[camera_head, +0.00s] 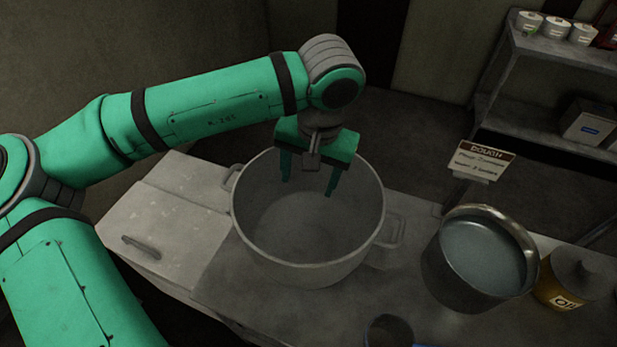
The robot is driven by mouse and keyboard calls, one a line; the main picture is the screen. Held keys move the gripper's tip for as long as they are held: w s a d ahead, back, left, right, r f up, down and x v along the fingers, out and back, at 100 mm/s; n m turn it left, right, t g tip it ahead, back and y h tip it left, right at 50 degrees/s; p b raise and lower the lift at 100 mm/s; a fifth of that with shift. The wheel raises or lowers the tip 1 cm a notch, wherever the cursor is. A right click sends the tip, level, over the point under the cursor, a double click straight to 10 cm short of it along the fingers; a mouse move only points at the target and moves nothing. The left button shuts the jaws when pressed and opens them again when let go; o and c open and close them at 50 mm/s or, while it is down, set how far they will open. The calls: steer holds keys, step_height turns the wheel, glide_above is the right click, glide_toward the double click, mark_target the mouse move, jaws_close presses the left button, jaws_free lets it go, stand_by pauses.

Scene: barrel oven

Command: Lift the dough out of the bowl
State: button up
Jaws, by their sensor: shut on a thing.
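The bowl is a large grey metal pot with two side handles (375,225), standing on the worktop. My gripper (310,184) points down inside its rim, towards the back of the opening. Its two green fingers stand a thing's width apart, shut on what I take to be the dough, though its outline is hard to make out against the grey interior. A paler grey rounded patch shows low in the bowl below the fingers. I cannot tell whether this is dough or the bowl's floor.
A metal pot of bluish-grey liquid (482,250) stands to the right, with a dark-topped oil container (575,278) beside it. A "DOUGH" sign (481,160) stands behind. A dark cup (389,332) is at the front edge. A shelf (545,115) with tins is at the back right.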

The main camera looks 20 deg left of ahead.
steer(key=shift+r, duration=1.9)
steer(key=shift+r, duration=0.5)
